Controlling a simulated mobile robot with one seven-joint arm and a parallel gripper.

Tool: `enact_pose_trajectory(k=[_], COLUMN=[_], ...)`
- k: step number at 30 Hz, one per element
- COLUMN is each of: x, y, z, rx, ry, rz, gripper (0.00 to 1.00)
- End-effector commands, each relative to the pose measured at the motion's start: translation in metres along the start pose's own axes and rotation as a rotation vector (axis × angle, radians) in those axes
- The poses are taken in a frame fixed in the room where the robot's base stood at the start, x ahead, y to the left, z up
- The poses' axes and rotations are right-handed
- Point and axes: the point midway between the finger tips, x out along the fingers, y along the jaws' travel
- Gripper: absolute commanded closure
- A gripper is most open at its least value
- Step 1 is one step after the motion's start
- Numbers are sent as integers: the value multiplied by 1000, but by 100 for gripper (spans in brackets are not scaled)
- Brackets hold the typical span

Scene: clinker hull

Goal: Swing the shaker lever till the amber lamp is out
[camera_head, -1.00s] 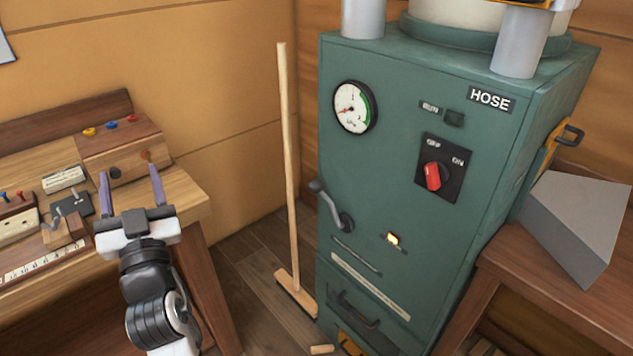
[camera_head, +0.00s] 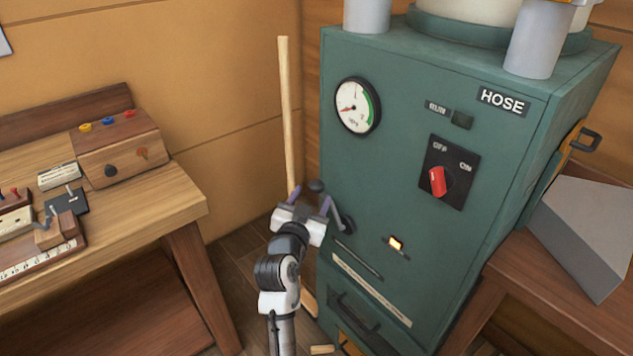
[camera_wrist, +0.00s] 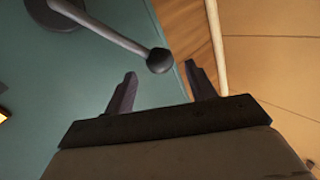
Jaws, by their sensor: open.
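The shaker lever (camera_head: 338,213) is on the left side of the green machine's front, with a dark ball knob (camera_head: 316,186) at its upper end. The lever also shows in the wrist view (camera_wrist: 112,36), its knob (camera_wrist: 159,60) just beyond and between my fingertips. My gripper (camera_head: 311,193) is open at the knob; I cannot tell whether a finger touches it. The amber lamp (camera_head: 396,243) on the machine front is lit. Its glow also shows at the left edge of the wrist view (camera_wrist: 3,115).
A broom (camera_head: 287,110) leans behind my gripper, left of the machine (camera_head: 400,160). A red OFF/ON switch (camera_head: 437,181), a gauge (camera_head: 354,107) and a slot are on the machine front. A workbench (camera_head: 180,192) stands at left. A grey block (camera_head: 585,235) sits at right.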

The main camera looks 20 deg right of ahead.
Motion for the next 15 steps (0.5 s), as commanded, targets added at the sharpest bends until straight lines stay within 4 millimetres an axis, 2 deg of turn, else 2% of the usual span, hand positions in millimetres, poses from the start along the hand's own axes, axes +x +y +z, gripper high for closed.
enact_pose_trajectory(k=[1, 6, 10, 15], x=[11, 37, 48, 52], y=[0, 0, 0, 0], z=[-3, -2, -1, 0], rx=[0, -1, -1, -1], ry=[0, 0, 0, 1], rz=[2, 1, 0, -1], gripper=[45, 45, 45, 45])
